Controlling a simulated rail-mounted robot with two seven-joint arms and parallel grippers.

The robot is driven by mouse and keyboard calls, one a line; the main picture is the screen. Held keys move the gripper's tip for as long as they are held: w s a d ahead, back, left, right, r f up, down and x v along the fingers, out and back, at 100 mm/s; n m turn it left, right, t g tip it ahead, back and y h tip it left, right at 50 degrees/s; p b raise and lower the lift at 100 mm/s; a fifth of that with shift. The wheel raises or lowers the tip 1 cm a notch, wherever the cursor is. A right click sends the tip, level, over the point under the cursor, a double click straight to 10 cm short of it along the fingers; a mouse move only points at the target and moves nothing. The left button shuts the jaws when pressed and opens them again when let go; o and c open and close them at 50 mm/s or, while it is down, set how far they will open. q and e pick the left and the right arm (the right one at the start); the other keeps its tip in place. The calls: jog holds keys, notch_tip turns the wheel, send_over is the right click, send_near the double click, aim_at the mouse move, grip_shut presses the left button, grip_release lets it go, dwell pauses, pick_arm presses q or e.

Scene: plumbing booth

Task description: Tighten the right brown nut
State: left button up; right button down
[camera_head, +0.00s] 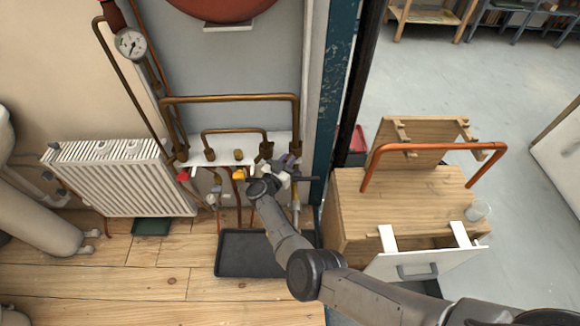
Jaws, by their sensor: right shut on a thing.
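Copper pipes run down to several brown nuts along a white manifold plate (222,152) on the back wall. The right brown nut (295,147) is at the foot of the larger pipe's right leg (296,118). My right gripper (290,162) reaches up from the lower right to just under this nut. Its jaws are shut, apparently on the right brown nut; the contact is small and partly hidden by the gripper. Other brown nuts (266,151) sit to its left. My left gripper is not in view.
A red-handled valve (184,176) and a yellow-handled valve (239,175) hang below the plate. A black tray (232,262) lies on the floor beneath. A wooden cabinet (420,195) with a bent copper pipe (430,147) stands right. A white radiator (120,185) is left.

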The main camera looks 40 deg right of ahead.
jog(key=shift+w+m+g+b, duration=0.1)
jog(key=shift+m+g+b, duration=0.3)
jog(key=shift+g, duration=0.2)
jog(key=c, duration=1.1)
grip_release()
jog(key=shift+a, duration=0.15)
jog(key=shift+a+r, duration=0.1)
jog(key=shift+a, duration=0.15)
jog(key=p+v, duration=0.2)
jog(key=v, duration=0.4)
jog(key=shift+s+a+f, duration=0.2)
jog(key=shift+s+a, duration=0.05)
jog(key=shift+a, duration=0.1)
